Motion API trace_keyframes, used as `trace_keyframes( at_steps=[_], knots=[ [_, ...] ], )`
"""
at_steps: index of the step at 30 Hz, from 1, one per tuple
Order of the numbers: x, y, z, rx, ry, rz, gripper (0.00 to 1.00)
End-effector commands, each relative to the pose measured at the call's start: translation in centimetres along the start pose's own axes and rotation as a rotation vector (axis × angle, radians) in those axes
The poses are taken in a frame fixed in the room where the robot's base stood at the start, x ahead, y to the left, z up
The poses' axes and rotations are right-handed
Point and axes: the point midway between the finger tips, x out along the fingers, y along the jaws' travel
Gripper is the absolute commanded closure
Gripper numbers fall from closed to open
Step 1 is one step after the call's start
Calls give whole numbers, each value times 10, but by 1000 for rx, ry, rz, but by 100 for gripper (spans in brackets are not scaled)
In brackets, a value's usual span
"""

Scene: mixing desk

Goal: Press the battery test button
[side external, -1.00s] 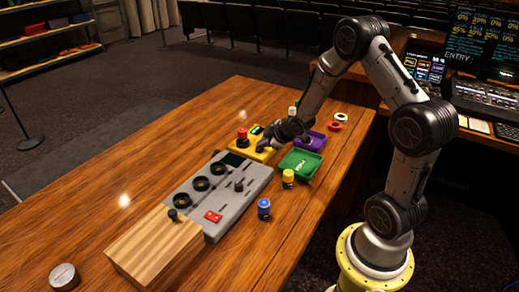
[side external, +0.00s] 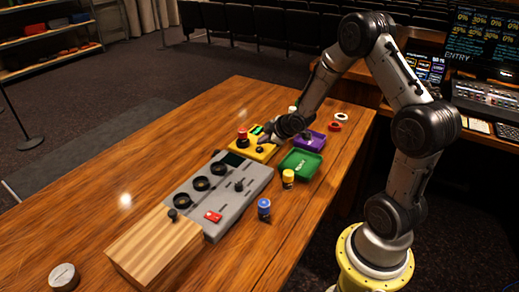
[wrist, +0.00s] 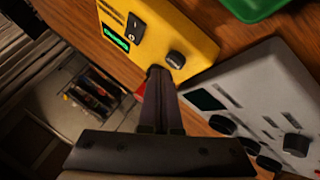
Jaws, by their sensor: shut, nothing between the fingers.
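The yellow box (side external: 240,153) stands on the wooden table behind the grey panel. It has a red-topped knob (side external: 242,134) and a black button (side external: 260,149). In the wrist view the yellow box (wrist: 200,35) shows a lit green display (wrist: 115,37), a black rocker switch (wrist: 135,25) and the black button (wrist: 175,59). My gripper (wrist: 158,72) is shut and empty, its tips close beside the black button. Whether they touch it, I cannot tell. The tips hide most of the red knob in the wrist view. No battery label is readable.
The grey panel (side external: 262,174) with knobs and a red switch lies in front of the yellow box. A green tray (side external: 313,166), a purple tray (side external: 318,143), and yellow (side external: 288,177) and blue (side external: 264,208) capped pieces are nearby. The table's left side is mostly clear.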

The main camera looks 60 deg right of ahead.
Motion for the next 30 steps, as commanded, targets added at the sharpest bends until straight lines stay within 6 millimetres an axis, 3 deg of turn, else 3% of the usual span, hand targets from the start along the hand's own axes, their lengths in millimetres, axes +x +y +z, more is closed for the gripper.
trace_keyframes(
  at_steps=[5, 21, 30],
  knots=[
    [-2, 2, -2, -1, 1, 1, 100],
    [-33, 24, -25, 0, 2, 1, 100],
    [-35, 25, -25, 0, 0, 0, 100]
  ],
)
